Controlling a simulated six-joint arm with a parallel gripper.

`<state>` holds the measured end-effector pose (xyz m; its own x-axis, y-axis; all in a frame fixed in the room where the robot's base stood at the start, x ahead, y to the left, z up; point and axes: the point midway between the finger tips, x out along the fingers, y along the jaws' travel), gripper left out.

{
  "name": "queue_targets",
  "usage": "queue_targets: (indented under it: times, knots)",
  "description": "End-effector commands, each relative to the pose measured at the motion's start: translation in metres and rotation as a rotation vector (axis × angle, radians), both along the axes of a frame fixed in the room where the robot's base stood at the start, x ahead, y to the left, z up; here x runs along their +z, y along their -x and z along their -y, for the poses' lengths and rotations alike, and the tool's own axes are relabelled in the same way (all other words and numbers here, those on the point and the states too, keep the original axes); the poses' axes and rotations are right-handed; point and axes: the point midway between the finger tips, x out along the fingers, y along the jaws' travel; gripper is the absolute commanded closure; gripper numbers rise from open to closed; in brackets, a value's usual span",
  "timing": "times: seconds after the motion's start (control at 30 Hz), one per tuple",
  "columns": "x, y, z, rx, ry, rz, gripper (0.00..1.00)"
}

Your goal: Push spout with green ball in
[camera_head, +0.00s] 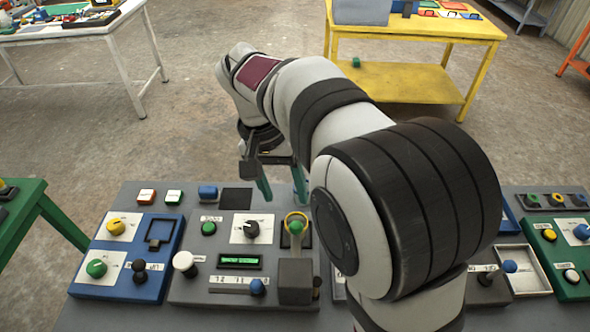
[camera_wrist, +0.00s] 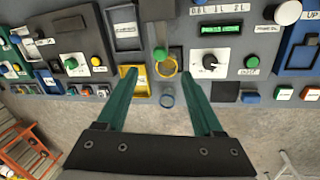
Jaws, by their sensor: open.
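The spout with the green ball (camera_head: 296,228) rises from a grey block (camera_head: 296,280) on the grey panel. A yellow ring (camera_head: 297,219) surrounds or sits just behind the ball. In the wrist view the green ball (camera_wrist: 160,53) is at the top centre, with the yellow ring (camera_wrist: 174,72) just below it. My gripper (camera_head: 282,188) is open and empty above the back edge of the panel, behind the spout. In the wrist view my gripper (camera_wrist: 158,87) has its two teal fingers spread on either side of the spout's line, apart from the ball.
A black knob on a white plate (camera_head: 251,229) and a green button (camera_head: 208,228) stand left of the spout. A green-lit display (camera_head: 240,262) and a blue-knobbed slider (camera_head: 257,287) are nearer. My arm hides the panel right of the spout.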

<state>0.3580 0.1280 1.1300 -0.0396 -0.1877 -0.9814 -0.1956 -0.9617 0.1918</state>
Motion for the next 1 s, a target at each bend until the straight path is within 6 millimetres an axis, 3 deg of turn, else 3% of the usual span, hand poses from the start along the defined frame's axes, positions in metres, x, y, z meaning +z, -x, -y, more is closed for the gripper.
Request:
queue_targets:
  times: [0.2, 0.33, 0.5, 0.73, 0.77, 1.0]
  knots:
    - [-0.061, 0.003, 0.012, 0.002, 0.001, -0.004, 0.31]
    - [-0.086, 0.004, 0.017, 0.003, 0.0, -0.003, 0.31]
    - [-0.1, 0.004, 0.019, 0.004, 0.0, -0.001, 0.31]
    - [-0.101, 0.004, 0.019, 0.005, -0.001, 0.0, 0.31]
    - [-0.101, 0.004, 0.019, 0.005, -0.001, 0.0, 0.33]
    - [-0.101, 0.004, 0.019, 0.005, -0.001, 0.0, 0.77]
